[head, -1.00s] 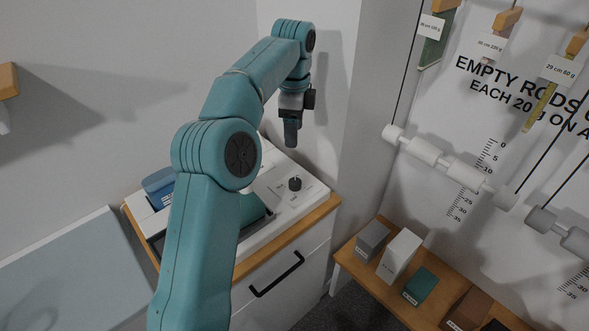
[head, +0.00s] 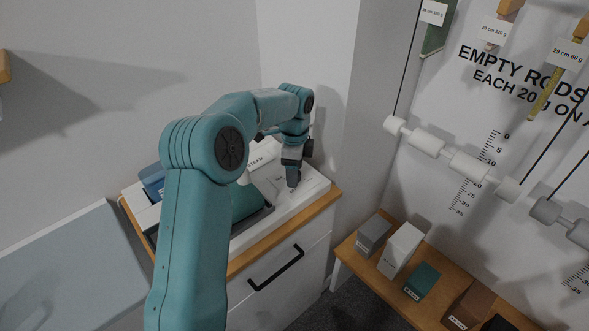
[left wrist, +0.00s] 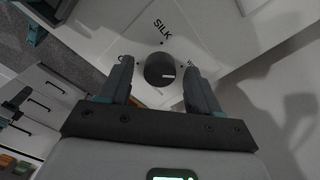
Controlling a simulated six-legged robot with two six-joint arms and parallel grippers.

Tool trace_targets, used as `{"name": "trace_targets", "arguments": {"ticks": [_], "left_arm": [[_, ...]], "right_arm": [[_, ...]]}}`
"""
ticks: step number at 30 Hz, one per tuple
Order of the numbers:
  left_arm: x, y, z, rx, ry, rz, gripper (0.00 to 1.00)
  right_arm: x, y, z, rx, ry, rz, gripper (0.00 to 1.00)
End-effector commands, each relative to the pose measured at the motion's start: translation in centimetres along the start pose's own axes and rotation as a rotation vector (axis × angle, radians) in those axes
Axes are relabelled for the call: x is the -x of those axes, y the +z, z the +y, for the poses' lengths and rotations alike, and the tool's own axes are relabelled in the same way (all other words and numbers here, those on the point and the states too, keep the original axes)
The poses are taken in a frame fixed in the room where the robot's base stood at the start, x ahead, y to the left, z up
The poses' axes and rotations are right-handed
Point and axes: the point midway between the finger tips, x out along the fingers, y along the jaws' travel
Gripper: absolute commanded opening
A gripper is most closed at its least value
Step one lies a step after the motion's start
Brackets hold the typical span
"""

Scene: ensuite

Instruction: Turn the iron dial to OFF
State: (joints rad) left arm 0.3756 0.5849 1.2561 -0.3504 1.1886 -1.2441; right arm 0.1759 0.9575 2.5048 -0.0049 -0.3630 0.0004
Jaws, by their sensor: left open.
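The iron dial (left wrist: 160,68) is a round black knob with a small light mark on its right side. It sits on a white panel (left wrist: 140,40) with the word SILK printed beyond it. My left gripper (left wrist: 157,70) is open, with one finger on each side of the dial; I cannot tell whether they touch it. In the head view my left gripper (head: 293,175) points down over the white panel (head: 316,187) and hides the dial. The word OFF is not readable. My right gripper is not in view.
The panel lies on a wooden-topped cabinet (head: 262,248) with a black drawer handle (head: 277,268). A teal object (head: 245,202) and a blue object (head: 152,180) are beside it. A wall corner stands close behind. A low bench (head: 345,252) holds several blocks at the right.

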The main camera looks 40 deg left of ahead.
Motion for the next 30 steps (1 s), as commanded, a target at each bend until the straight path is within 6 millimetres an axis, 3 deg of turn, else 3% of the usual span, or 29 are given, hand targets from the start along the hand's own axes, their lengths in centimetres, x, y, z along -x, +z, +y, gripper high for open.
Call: {"name": "trace_targets", "arguments": {"ticks": [8, 12, 13, 23, 30], "left_arm": [[-0.17, 0.02, -0.09, 0.0, 0.001, 0.0, 0.59], [-0.16, 0.02, -0.07, 0.0, 0.001, 0.0, 0.14], [-0.15, 0.01, -0.07, 0.0, 0.001, 0.0, 0.07], [-0.15, -0.05, -0.04, 0.03, 0.002, 0.0, 0.07], [-0.12, -0.07, -0.04, 0.162, 0.003, 0.0, 0.07]], "right_arm": [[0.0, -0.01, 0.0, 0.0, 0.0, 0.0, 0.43], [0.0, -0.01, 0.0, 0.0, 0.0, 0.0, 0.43], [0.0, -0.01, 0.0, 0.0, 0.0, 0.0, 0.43], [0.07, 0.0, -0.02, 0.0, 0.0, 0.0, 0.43], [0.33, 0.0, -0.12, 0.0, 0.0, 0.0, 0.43]]}}
